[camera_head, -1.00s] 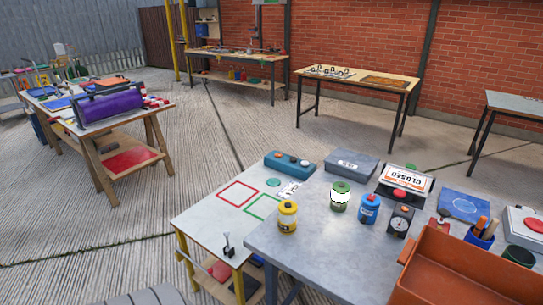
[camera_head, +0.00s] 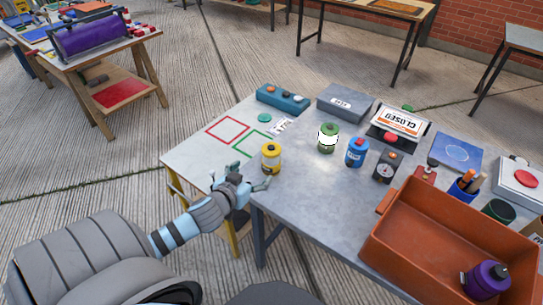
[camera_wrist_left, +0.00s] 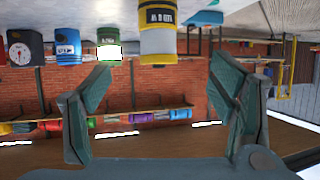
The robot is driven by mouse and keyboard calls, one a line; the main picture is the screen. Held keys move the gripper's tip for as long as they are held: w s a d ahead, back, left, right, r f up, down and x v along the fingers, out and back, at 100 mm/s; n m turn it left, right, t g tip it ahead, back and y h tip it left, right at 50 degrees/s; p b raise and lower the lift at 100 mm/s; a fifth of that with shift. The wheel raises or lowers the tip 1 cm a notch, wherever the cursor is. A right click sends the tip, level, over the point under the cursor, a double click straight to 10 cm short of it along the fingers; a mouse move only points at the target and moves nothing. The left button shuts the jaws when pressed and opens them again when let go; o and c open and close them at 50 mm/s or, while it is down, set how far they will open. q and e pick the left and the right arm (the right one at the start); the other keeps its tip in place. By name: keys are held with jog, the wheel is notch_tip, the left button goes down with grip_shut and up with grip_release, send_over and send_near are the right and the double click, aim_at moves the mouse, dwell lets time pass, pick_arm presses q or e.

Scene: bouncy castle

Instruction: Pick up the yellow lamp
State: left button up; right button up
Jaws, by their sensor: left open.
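The yellow lamp (camera_head: 271,158) stands upright near the left edge of the grey table (camera_head: 310,205). It has a yellow top and base with a paler middle band. My left gripper (camera_head: 255,177) is open and empty at the table's edge, just in front of and slightly left of the lamp, apart from it. In the left wrist view, which is upside down, the lamp (camera_wrist_left: 158,32) hangs at the top centre, beyond the spread fingers (camera_wrist_left: 162,85), its far end cut by the frame. My right gripper is not in view.
A lit green lamp (camera_head: 328,138) and a blue lamp (camera_head: 357,153) stand to the right, by a dial gauge (camera_head: 385,166). An orange tray (camera_head: 405,225) with a purple lamp (camera_head: 486,281) fills the right. A teal box (camera_head: 282,98) lies behind. Table front is clear.

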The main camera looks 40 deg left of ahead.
aim_at(271, 153)
pick_arm(q)
jog(key=b+x, duration=0.1)
jog(key=x, duration=0.3)
jog(key=r+b+x, duration=0.1)
jog(key=x, duration=0.4)
jog(key=w+r+b+x, duration=0.1)
jog(key=x, duration=0.4)
jog(key=shift+w+f+b, duration=0.1)
jog(key=shift+b, duration=0.25)
jog(key=c, duration=1.6)
jog(key=shift+o, duration=0.2)
